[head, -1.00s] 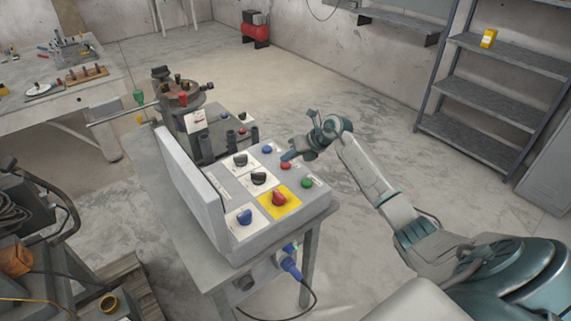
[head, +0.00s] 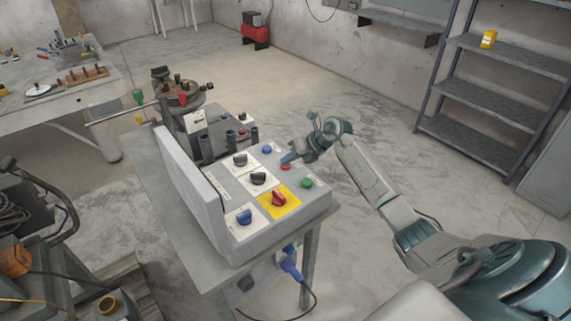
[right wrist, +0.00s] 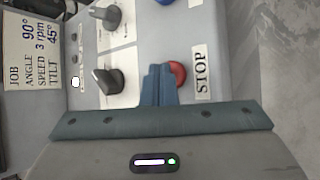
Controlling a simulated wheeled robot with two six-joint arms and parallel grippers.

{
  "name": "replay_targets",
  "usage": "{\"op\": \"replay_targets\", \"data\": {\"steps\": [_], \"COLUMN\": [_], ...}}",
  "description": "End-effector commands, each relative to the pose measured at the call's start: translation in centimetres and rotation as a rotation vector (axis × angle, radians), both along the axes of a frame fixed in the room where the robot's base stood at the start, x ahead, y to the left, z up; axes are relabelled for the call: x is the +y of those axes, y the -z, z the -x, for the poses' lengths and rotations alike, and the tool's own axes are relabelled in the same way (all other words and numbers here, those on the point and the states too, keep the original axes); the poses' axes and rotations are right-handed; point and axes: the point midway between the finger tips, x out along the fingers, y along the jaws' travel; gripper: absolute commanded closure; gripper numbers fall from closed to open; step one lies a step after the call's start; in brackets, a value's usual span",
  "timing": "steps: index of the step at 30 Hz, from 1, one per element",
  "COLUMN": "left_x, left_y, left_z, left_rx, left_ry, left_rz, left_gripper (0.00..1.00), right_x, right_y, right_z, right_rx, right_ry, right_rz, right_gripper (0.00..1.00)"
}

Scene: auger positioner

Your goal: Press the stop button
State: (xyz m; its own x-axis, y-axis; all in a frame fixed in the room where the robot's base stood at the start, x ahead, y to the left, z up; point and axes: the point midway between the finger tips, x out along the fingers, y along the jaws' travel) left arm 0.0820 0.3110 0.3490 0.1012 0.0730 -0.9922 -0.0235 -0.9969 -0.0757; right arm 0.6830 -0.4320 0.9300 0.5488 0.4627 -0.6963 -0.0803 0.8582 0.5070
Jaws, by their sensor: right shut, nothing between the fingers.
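The red stop button (right wrist: 178,74) sits on the grey control panel (head: 230,258), beside a label reading STOP (right wrist: 202,73). It also shows in the head view (head: 285,167), just below my right gripper's tip. My right gripper (head: 288,159) is shut and empty. In the right wrist view its blue fingertips (right wrist: 158,84) overlap the left side of the button; I cannot tell whether they touch it. A green button (head: 307,183) and a blue button (head: 266,150) lie on either side of the red one. My left gripper is not in view.
The panel also carries black knobs (head: 259,179), a red knob on a yellow plate (head: 279,198) and a blue knob (head: 244,217). The positioner (head: 181,95) stands behind it on the same table. Shelves (head: 485,95) stand at the right wall.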

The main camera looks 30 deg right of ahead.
Motion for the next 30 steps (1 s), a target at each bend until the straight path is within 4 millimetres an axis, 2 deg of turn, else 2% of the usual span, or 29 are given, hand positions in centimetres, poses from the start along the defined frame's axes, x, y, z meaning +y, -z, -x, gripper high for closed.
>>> {"op": "replay_targets", "data": {"steps": [5, 13, 25, 30], "left_x": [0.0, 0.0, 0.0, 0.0], "left_y": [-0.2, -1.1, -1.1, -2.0], "left_z": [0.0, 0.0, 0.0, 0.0], "left_rx": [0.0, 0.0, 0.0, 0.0], "left_ry": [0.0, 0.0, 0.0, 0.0], "left_rz": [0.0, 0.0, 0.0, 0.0], "left_gripper": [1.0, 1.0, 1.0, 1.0], "right_x": [0.0, 0.0, 0.0, 0.0], "right_y": [-0.2, -1.7, -1.9, -3.2], "right_z": [0.0, 0.0, 0.0, 0.0], "right_rx": [0.002, 0.001, 0.0, 0.0], "right_ry": [0.0, 0.0, 0.0, -0.001], "right_rz": [0.0, 0.0, 0.0, 0.001], "right_gripper": [1.0, 1.0, 1.0, 1.0]}}
